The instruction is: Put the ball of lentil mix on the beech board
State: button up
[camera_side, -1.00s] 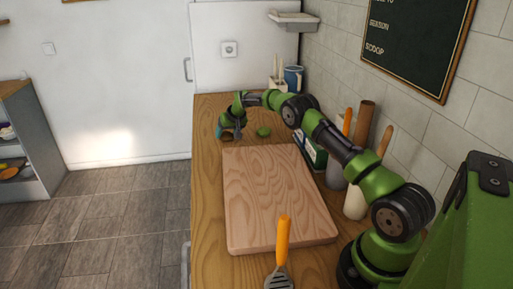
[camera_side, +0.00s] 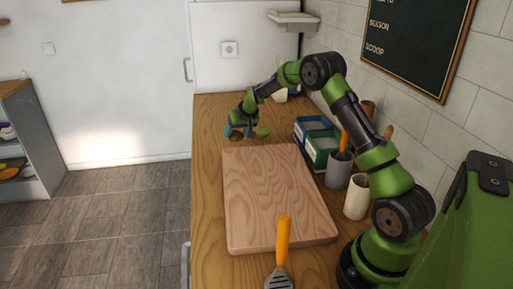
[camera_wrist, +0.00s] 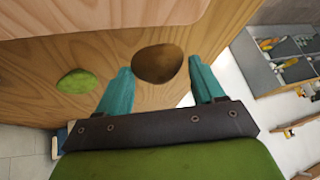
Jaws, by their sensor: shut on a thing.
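The beech board (camera_side: 275,195) lies flat on the wooden counter; its edge also shows at the top of the wrist view (camera_wrist: 100,15). A brown lump, which I take as the ball of lentil mix (camera_wrist: 158,63), sits between the teal fingertips of my gripper (camera_wrist: 160,78). My gripper is shut on it. In the side view my gripper (camera_side: 238,132) is just beyond the board's far left corner, and the ball is small and partly hidden there. Its height above the counter is hard to tell.
A green lump (camera_side: 263,131) lies on the counter right of my gripper. A spatula with an orange handle (camera_side: 283,240) overlaps the board's near edge. Blue and green boxes (camera_side: 318,145), a grey pot (camera_side: 338,172) and a cream pot (camera_side: 356,198) stand along the right wall. The board is otherwise bare.

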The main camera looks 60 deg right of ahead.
jog(key=s+a, duration=0.1)
jog(key=s, duration=0.3)
jog(key=s+a, duration=0.1)
jog(key=s, duration=0.1)
jog(key=shift+a+r, duration=0.35)
jog(key=shift+s+a+r, duration=0.1)
jog(key=shift+s+a, duration=0.15)
jog(key=a+v, duration=0.1)
jog(key=v, duration=0.5)
jog(key=shift+w, duration=0.25)
jog(key=shift+m, duration=0.3)
jog(key=s, duration=0.2)
jog(key=s+a+r, duration=0.1)
jog(key=s, duration=0.3)
jog(key=shift+s+a+r, duration=0.15)
jog(key=shift+a+r, duration=0.15)
jog(key=shift+r, duration=0.1)
send_over(268, 169)
jog(key=shift+m+h, duration=0.3)
jog(key=shift+h, duration=0.1)
notch_tip(268, 169, down, 8)
jog(key=shift+f, duration=0.1)
jog(key=shift+a+f, duration=0.1)
jog(key=shift+f, duration=0.3)
jog(key=shift+f, duration=0.1)
